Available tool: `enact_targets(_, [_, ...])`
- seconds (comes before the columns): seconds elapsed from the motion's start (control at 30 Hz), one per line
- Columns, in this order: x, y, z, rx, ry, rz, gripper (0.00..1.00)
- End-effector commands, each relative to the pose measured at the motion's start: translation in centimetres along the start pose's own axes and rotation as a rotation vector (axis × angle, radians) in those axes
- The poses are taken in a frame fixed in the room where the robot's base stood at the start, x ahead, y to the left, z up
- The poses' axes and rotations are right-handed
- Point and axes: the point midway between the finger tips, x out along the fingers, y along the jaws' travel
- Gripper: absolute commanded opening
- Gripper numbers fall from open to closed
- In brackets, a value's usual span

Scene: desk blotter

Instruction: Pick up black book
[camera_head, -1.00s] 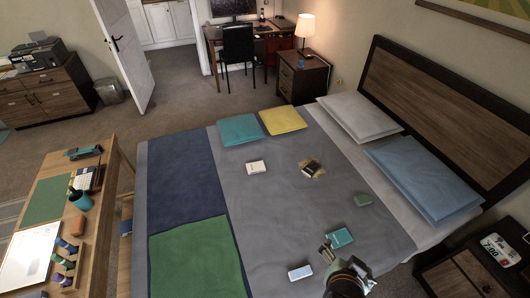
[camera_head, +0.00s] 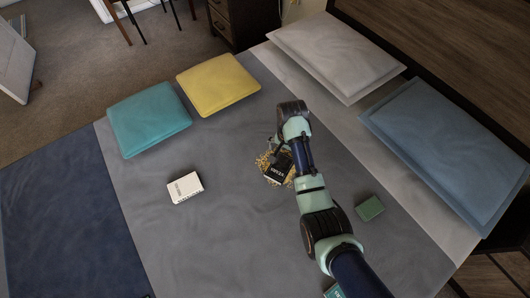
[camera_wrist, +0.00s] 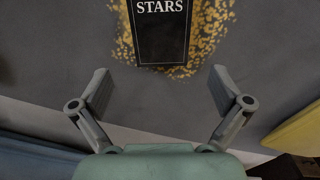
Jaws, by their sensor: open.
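The black book (camera_head: 279,167) lies on the grey bed cover, on a patch of yellow speckles. In the wrist view the book (camera_wrist: 161,38) shows the word "STARS" in white, and its far part is cut off by the top edge. My gripper (camera_wrist: 160,88) is open and empty, with one finger on each side of the book's near end and the book's edge just beyond the fingertips. In the head view my gripper (camera_head: 283,140) is over the book's far side, and my arm partly hides it.
A white book (camera_head: 185,187) lies to the left and a green book (camera_head: 370,208) to the right. A teal book (camera_head: 333,291) is partly hidden by my arm. Teal (camera_head: 149,118) and yellow (camera_head: 218,83) cushions lie behind. Bare grey cover (camera_head: 230,235) lies in front.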

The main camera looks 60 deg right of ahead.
Motion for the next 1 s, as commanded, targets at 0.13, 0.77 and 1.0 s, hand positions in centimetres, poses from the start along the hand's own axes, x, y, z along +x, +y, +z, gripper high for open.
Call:
enact_targets(0.13, [1.7, -0.1, 0.1, -0.003, 0.001, 0.0, 1.0])
enact_targets(0.77, [7.7, -0.3, 0.6, -0.006, 0.002, -0.002, 1.0])
enact_targets(1.0, [7.6, -0.3, 0.6, -0.006, 0.002, -0.002, 0.8])
